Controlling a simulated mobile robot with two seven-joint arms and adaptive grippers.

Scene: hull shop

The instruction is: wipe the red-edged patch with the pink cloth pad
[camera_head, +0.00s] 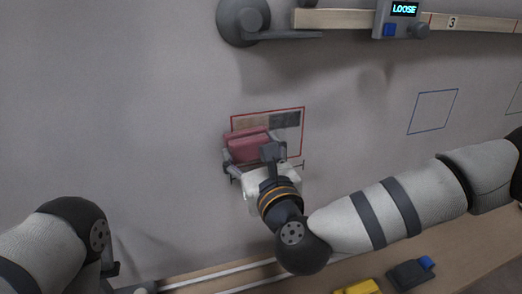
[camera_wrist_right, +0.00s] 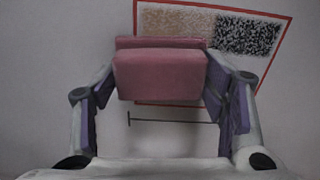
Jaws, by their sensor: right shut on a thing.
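The pink cloth pad (camera_head: 247,146) is held between the fingers of my right gripper (camera_head: 254,155), and it also shows in the right wrist view (camera_wrist_right: 160,74). The red-edged patch (camera_head: 294,138) is on the grey wall, and in the wrist view (camera_wrist_right: 285,45) it lies behind the pad. Its upper band has a tan speckled part and, to the right, a dark speckled part. The pad covers the patch's lower left in the head view. I cannot tell whether it touches the wall. Of my left side only arm links show, at lower left.
A blue-outlined square (camera_head: 433,112) is on the wall to the right. Above runs a wooden rail (camera_head: 345,19) with a grey device (camera_head: 401,18) reading LOOSE and a grey lever clamp (camera_head: 244,20). A yellow item (camera_head: 358,287) and a dark blue-tipped item (camera_head: 411,273) lie below on a wooden ledge.

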